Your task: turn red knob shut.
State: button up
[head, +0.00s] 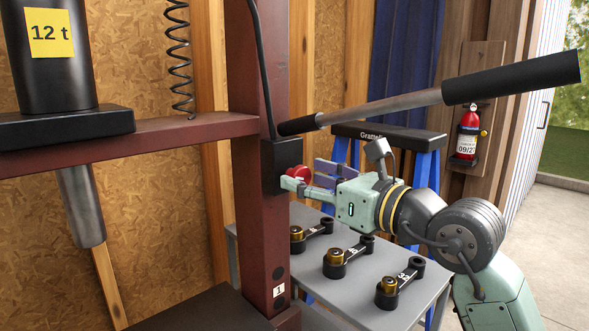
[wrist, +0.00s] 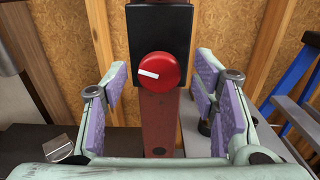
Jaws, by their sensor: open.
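The red knob (wrist: 159,74) is round with a white mark, set low on a black box (wrist: 158,28) fixed to the dark red press post. The mark lies nearly level, tilted slightly down to the right. In the head view the knob (head: 299,173) shows beside the black box (head: 280,163), partly hidden by my fingers. My gripper (head: 291,186) is in front of the knob, pointing at the post. In the wrist view my gripper (wrist: 168,98) is open, with purple pads well apart on either side of the knob. Neither pad appears to touch it.
A long black-handled lever (head: 430,95) slopes above my arm. A grey table (head: 316,262) below carries several black numbered parts with brass pieces. A press cylinder (head: 52,60) marked 12 t stands at left. A fire extinguisher (head: 468,135) hangs at right.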

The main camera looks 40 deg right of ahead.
jog(key=shift+w, duration=0.15)
jog(key=shift+c, duration=0.2)
jog(key=c, duration=1.1)
